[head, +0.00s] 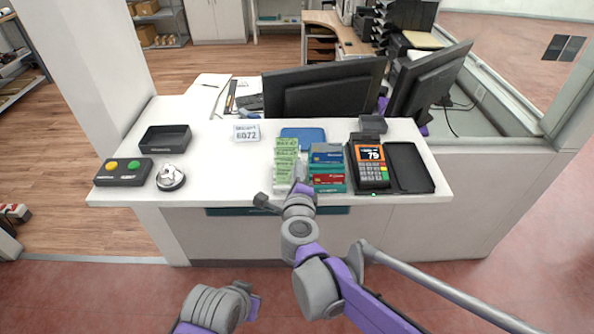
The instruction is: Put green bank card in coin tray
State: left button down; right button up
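A card rack holds blue (327,157), red (328,179) and green bank cards (329,188) in tiers, with the green at the front. My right gripper (302,180) is at the counter's front edge, just left of the rack, seen from behind; its fingertips are mostly hidden, and I cannot tell whether they touch a card. Two shallow black trays lie on the counter: one at the left (165,138) and one right of the card terminal (410,167). Both look empty; I cannot tell which is the coin tray. My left arm is at the bottom, its gripper hidden.
Green leaflets (286,158) stand left of the rack, a blue pad (303,136) behind. The card terminal (370,164) stands right of it. A number sign (246,133), button box (123,172) and bell (170,177) are leftward. Monitors (325,90) block the back.

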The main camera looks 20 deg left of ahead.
jog(key=s+d+r+n+y, duration=0.3)
jog(key=s+d+r+n, duration=0.2)
jog(key=s+d+n, duration=0.45)
jog(key=s+d+f+n+g+h, duration=0.3)
jog(key=s+d+f+n+g, duration=0.2)
jog(key=s+d+f, duration=0.3)
jog(key=s+d+f+n+g+h+p, duration=0.1)
jog(key=s+d+f+n+g+h, duration=0.3)
jog(key=s+d+f, duration=0.5)
jog(key=d+n+g, duration=0.1)
jog(key=d, duration=0.5)
jog(key=shift+s, duration=0.35)
jog(key=shift+w, duration=0.1)
